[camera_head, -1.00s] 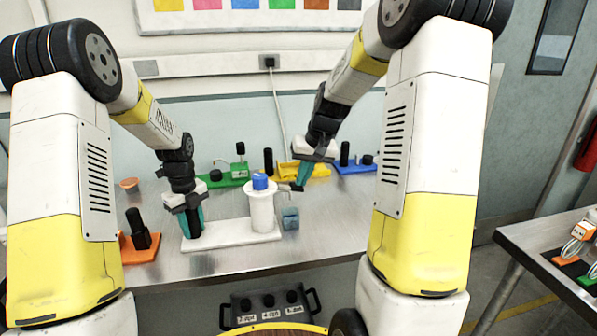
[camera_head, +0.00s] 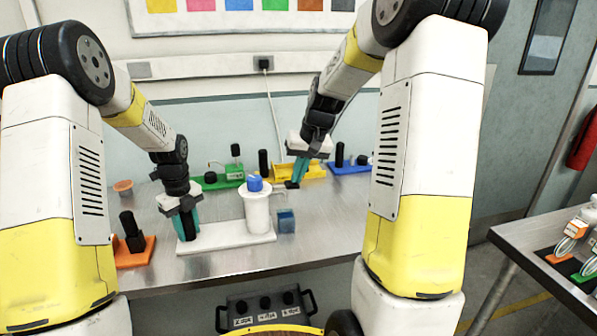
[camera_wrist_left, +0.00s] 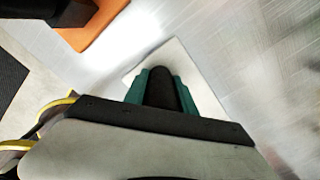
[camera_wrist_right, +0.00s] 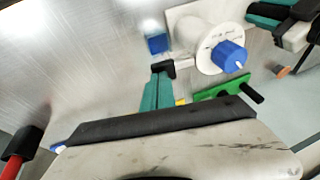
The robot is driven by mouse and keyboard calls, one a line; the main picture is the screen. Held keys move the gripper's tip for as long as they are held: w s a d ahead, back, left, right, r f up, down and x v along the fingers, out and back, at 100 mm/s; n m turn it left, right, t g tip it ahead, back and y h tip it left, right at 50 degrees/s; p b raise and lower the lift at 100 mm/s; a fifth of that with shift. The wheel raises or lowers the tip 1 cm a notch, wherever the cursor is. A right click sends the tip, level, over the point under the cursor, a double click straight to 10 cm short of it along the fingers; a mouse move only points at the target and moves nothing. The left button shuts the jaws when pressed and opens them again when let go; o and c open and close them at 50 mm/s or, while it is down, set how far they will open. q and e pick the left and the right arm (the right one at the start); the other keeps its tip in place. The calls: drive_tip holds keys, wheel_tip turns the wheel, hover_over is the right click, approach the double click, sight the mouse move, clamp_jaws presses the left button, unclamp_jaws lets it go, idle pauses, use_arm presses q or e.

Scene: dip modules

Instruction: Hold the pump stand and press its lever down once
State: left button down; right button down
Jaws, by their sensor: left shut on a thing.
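The pump stand has a long white base (camera_head: 225,243), a white cylinder (camera_head: 257,214) with a blue cap (camera_head: 255,184), and a black upright post at the base's left end. The post shows in the left wrist view (camera_wrist_left: 161,92). My left gripper (camera_head: 188,222) is shut around this post from above. A thin arm, seemingly the lever (camera_head: 278,191), sticks out right of the cylinder top. A black piece (camera_wrist_right: 162,68), seemingly its end, lies at the tips of my right gripper (camera_wrist_right: 157,78). The right fingers are together; whether they touch the piece is unclear.
A small blue block (camera_head: 286,220) stands right of the cylinder. Orange (camera_head: 134,250), green (camera_head: 218,182), yellow (camera_head: 312,171) and blue (camera_head: 350,167) modules stand around the stand. The table front right of the base is clear.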

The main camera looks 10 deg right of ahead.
drive_tip(key=w+a+v, duration=0.1)
drive_tip(key=v, duration=1.2)
drive_tip(key=shift+a+r, duration=0.3)
drive_tip(key=shift+r, duration=0.4)
use_arm(q)
drive_tip(key=c, duration=0.9)
unclamp_jaws()
drive_tip(key=shift+c, duration=0.2)
drive_tip(key=shift+r, duration=3.8)
